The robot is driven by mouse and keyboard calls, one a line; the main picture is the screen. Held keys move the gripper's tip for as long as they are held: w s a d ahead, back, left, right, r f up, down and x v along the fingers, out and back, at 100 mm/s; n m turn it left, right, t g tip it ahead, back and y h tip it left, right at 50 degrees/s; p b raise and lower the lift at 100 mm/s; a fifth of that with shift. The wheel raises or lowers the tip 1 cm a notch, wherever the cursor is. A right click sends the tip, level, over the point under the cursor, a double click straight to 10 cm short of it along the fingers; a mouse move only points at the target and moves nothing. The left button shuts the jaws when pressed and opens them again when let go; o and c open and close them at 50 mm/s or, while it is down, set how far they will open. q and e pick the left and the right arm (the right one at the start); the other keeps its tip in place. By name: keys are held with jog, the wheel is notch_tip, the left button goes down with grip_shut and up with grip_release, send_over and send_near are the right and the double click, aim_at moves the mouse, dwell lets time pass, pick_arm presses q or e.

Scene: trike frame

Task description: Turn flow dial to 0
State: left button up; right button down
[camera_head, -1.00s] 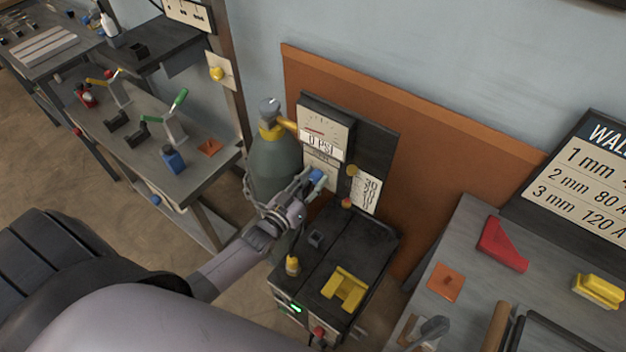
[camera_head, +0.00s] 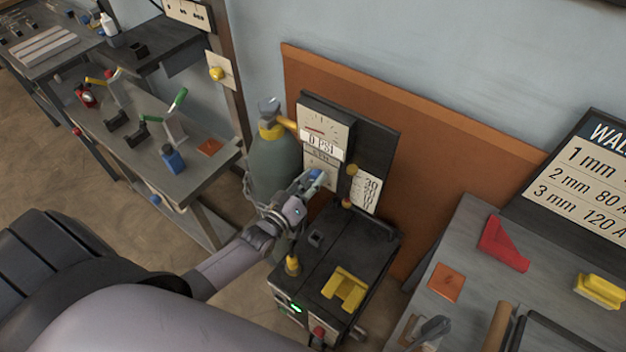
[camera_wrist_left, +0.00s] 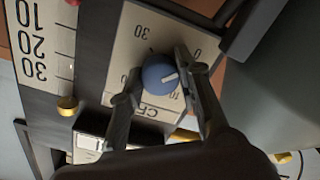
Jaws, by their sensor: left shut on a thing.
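The blue flow dial (camera_wrist_left: 160,76) sits on a pale scale plate (camera_wrist_left: 128,50) in the left wrist view, with 30, 0 and 10 printed around it. My left gripper (camera_wrist_left: 157,84) is shut on the dial, one finger on each side. In the head view my left gripper (camera_head: 312,182) is at the panel, and the dial (camera_head: 316,174) is partly covered by the fingers. My right gripper is not in view.
A grey-green gas cylinder (camera_head: 272,165) stands just left of the panel. Below is a black welder cart (camera_head: 325,255) with a yellow holder (camera_head: 345,288) on top. A flow number board (camera_head: 367,189) is right of the dial. A grey bench (camera_head: 465,245) stands at right.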

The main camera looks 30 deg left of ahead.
pick_arm(q)
jog(key=o, duration=1.1)
jog(key=shift+o, duration=0.2)
jog(key=shift+s, duration=0.15)
jog(key=s+a, duration=0.1)
jog(key=s, duration=1)
jog(key=shift+s+a, duration=0.35)
